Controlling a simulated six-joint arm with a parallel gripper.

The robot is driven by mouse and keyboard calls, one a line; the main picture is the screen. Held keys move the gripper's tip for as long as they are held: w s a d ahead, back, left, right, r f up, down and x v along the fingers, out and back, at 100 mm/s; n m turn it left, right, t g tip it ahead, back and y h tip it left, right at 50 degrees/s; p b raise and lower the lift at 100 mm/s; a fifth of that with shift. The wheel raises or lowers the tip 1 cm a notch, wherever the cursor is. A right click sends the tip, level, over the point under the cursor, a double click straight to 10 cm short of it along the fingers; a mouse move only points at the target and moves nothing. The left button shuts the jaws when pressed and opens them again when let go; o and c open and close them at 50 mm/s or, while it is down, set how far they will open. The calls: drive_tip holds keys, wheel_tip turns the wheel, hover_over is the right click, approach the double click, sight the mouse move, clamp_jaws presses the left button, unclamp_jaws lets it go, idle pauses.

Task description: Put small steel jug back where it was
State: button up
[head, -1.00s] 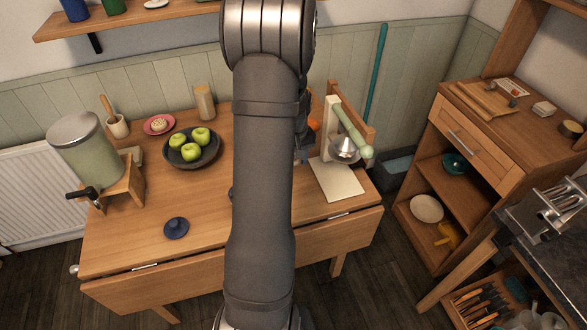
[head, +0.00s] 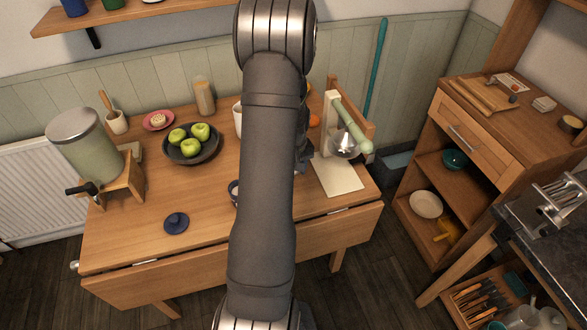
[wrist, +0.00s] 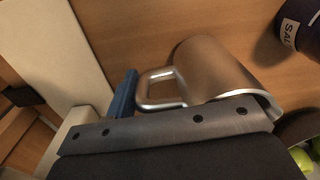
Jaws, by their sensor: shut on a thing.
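The small steel jug (wrist: 212,72) shows in the wrist view, a brushed metal cup with a loop handle toward the left. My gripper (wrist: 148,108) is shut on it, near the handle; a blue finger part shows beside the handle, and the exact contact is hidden. The jug is over the wooden table; I cannot tell whether it touches the top. In the head view my arm hides the jug, and only a dark bit of my gripper (head: 304,152) shows at the arm's right edge.
A cream press with a green lever (head: 352,122) stands close on the right. A dark bowl of green apples (head: 212,150), a white mug (head: 238,118) and a blue lid (head: 176,222) are left of my arm. A dark salt pot (wrist: 298,28) is beside the jug.

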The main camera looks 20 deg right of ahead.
drive_tip(key=shift+f, duration=0.65)
drive_tip(key=o, duration=1.4)
drive_tip(key=shift+o, duration=0.2)
wheel_tip(320, 180, up, 18)
drive_tip(key=shift+d+f, duration=0.25)
drive_tip(key=f, duration=1.7)
drive_tip(key=shift+a+f, duration=0.25)
